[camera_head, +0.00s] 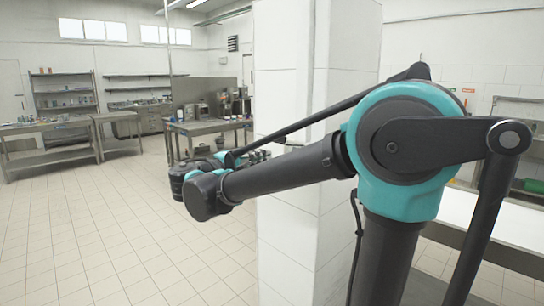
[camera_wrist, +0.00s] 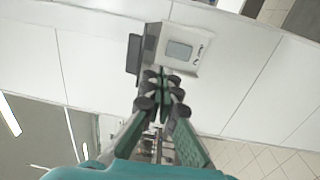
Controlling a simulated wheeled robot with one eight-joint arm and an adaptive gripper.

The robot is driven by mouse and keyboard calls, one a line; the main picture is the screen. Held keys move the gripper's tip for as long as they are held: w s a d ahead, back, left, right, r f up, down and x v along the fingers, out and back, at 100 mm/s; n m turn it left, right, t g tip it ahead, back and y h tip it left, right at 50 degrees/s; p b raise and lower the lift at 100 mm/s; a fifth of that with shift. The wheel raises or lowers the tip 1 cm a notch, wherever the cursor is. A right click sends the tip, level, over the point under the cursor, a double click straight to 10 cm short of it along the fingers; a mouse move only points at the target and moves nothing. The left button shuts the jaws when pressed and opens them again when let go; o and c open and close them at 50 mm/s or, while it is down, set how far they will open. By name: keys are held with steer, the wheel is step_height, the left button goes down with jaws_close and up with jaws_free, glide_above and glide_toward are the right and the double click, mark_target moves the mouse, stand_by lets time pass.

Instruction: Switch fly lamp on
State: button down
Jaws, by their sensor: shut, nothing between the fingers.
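A pale box-shaped wall switch (camera_wrist: 183,50) with a grey square face shows in the upper middle of the wrist view, mounted on a white panelled wall. My gripper (camera_wrist: 162,78) is shut and empty, its fingertips just below the switch's lower left corner in the picture. I cannot tell whether they touch it. In the head view my arm reaches left, with its wrist in front of the white pillar's left edge; the switch does not show there. I cannot make out the fly lamp itself in either view.
A dark block (camera_wrist: 134,54) sits beside the switch in the wrist view. In the head view a white pillar (camera_head: 308,235) stands close by my arm. A metal table (camera_head: 205,127) with machines stands behind. The tiled floor at left is clear.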

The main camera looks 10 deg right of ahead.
steer(key=shift+v, duration=0.9)
steer(key=shift+r, duration=0.15)
